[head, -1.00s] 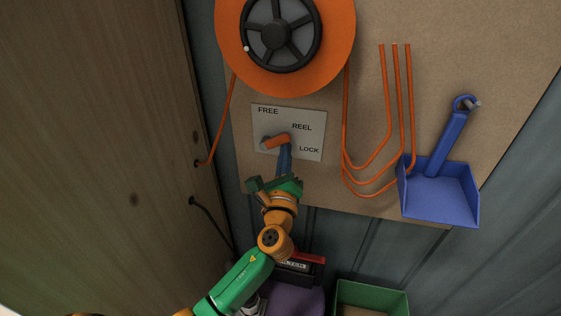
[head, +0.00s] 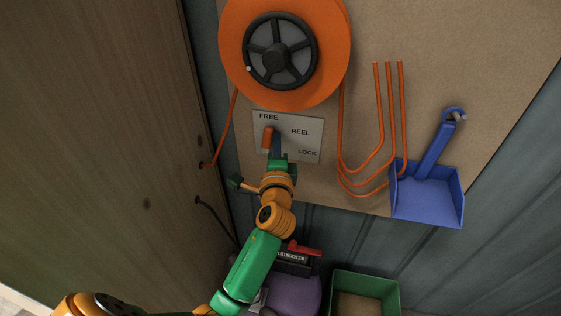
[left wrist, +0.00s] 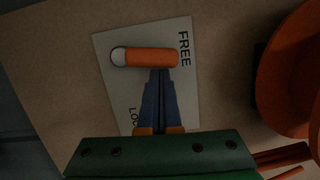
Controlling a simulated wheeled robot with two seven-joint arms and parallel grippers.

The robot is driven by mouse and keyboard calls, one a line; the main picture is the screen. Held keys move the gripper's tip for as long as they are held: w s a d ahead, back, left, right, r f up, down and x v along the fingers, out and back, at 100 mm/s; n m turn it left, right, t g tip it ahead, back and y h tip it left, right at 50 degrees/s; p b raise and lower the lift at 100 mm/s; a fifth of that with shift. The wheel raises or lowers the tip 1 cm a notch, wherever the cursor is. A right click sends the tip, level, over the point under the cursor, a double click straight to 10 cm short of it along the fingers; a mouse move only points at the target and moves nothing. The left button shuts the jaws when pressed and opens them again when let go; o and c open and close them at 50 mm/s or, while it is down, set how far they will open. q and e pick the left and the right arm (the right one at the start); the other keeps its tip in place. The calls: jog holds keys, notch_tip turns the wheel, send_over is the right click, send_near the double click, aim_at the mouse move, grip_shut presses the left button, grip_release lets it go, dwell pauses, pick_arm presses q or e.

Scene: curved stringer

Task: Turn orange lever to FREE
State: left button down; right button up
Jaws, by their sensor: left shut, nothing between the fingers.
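The orange lever (head: 267,138) sits on a pale label plate (head: 310,145) marked FREE, REEL and LOCK. It points up toward the word FREE. In the left wrist view the lever (left wrist: 150,57) runs from its pale round pivot toward FREE (left wrist: 184,49). My left gripper (head: 277,138) is shut with nothing between its blue fingers. Its fingertips (left wrist: 160,74) are beside the middle of the lever, at or very near its side; I cannot tell whether they touch. My right gripper is not in view.
An orange reel (head: 337,55) with a dark hub is above the plate. Orange tubing (head: 378,120) and a blue dustpan (head: 428,200) hang to the right. A wooden panel (head: 90,130) stands at left. A green bin (head: 392,290) is below.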

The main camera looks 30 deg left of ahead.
pick_arm(q)
jog(key=shift+a+r+n+p, duration=0.2)
jog(key=shift+n+p, duration=0.1)
jog(key=shift+n, duration=0.2)
jog(key=shift+s, duration=0.1)
jog(key=shift+a, duration=0.1)
dwell(0.3)
